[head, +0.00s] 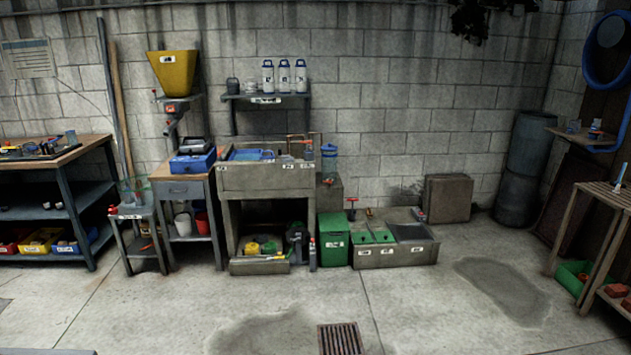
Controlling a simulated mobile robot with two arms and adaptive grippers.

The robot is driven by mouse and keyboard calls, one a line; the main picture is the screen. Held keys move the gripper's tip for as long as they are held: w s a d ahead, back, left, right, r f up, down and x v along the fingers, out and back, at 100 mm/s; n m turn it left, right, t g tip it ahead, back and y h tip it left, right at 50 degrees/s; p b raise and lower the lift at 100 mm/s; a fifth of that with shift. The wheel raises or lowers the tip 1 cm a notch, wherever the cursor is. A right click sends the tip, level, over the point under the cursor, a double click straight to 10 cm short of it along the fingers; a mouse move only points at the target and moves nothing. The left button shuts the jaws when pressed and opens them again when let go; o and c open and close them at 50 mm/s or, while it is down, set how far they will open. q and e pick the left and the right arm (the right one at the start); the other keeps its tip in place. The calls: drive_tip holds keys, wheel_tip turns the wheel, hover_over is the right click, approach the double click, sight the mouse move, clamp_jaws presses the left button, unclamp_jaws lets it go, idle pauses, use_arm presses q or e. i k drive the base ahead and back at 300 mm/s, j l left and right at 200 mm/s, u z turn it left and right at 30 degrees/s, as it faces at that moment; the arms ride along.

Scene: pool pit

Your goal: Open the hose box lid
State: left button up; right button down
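No box in view carries a label I can read as hose box. A brown-grey square box (447,198) stands on the floor against the back wall, right of centre; I cannot make out a lid seam or handle on it. A green box (334,243) with a white label stands left of it, and its top looks closed. Neither of my grippers shows in the head view.
A stone sink bench (268,180) stands left of the green box. A blue hose (605,60) hangs at upper right. The concrete floor in front is open, with a rusty drain grate (341,339).

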sight(381, 237)
drive_tip(key=i, duration=0.85)
drive_tip(key=i+j+z, duration=0.1)
drive_tip(key=i, duration=0.7)
drive_tip(key=i+j+z, duration=0.1)
drive_tip(key=i, duration=0.7)
